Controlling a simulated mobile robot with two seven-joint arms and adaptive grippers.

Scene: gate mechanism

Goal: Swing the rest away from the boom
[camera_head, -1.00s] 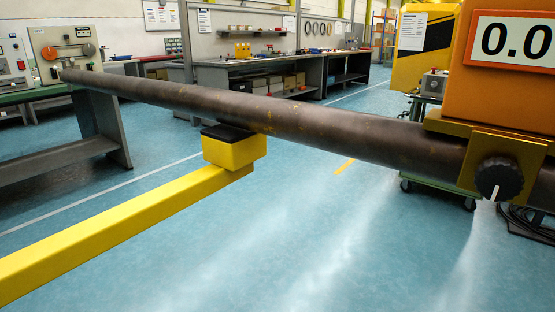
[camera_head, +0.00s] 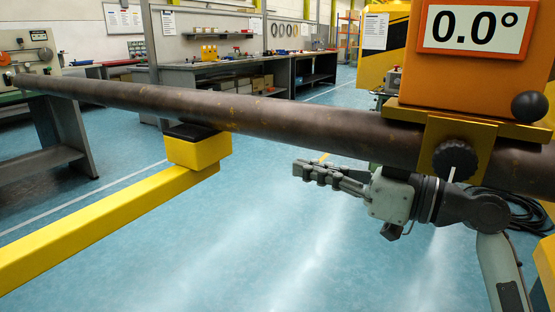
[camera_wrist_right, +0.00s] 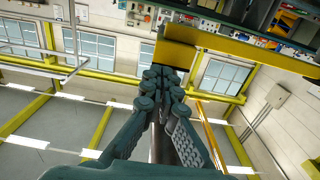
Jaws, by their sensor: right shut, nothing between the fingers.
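The boom (camera_head: 290,121) is a long dark, rust-flecked pipe running level across the head view, from the far left to an orange housing at the right. The rest is a yellow arm (camera_head: 105,218) coming from the lower left, with a yellow block (camera_head: 199,150) and black pad under the boom. The pad looks against the boom's underside. My right gripper (camera_head: 300,170) is shut and empty, below the boom and to the right of the block, pointing left. In the right wrist view its fingers (camera_wrist_right: 163,78) are together. My left gripper is out of view.
The orange housing (camera_head: 468,75) reads 0.0° and has a yellow bracket with a black knob (camera_head: 455,158) close above my right wrist. A black ball (camera_head: 529,107) sits at the housing's right. Blue floor (camera_head: 270,260) is open below the boom.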

